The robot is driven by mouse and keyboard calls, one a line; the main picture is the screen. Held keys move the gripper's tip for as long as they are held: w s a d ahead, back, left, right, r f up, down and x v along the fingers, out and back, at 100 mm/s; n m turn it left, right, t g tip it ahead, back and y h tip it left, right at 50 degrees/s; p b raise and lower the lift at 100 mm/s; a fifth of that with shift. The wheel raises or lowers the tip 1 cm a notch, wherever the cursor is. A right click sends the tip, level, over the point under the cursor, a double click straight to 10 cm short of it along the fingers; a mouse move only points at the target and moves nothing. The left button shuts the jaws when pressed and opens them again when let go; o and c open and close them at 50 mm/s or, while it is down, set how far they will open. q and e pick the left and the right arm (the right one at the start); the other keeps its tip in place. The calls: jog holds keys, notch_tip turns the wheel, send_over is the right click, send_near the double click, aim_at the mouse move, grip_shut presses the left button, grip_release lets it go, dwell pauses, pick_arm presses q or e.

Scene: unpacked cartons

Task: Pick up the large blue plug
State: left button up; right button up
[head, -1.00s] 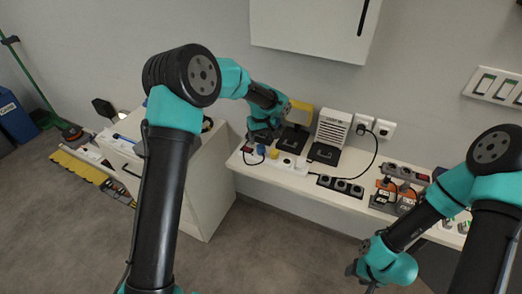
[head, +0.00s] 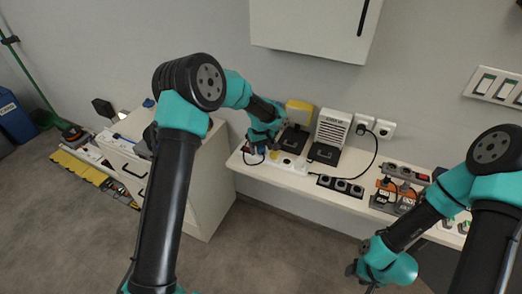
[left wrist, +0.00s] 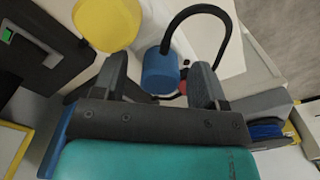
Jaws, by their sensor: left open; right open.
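The large blue plug (left wrist: 160,72) shows in the left wrist view as a blue cylinder with a thick black cable arching from it. It lies between the spread fingers of my left gripper (left wrist: 158,84), which is open and not closed on it. In the head view my left gripper (head: 259,144) is low over the left end of the white shelf and largely hides the plug. My right gripper (head: 362,277) is open, in front of the shelf at the lower right, with nothing seen in it.
A yellow round plug (left wrist: 105,22) is close to the left finger in the wrist view. A white power strip (head: 286,162), a small white heater-like box (head: 332,129) and a black socket strip (head: 340,186) are on the shelf. A white cabinet (head: 190,195) stands left.

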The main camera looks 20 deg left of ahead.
pick_arm(q)
jog(key=shift+c, duration=0.2)
jog(key=c, duration=1.2)
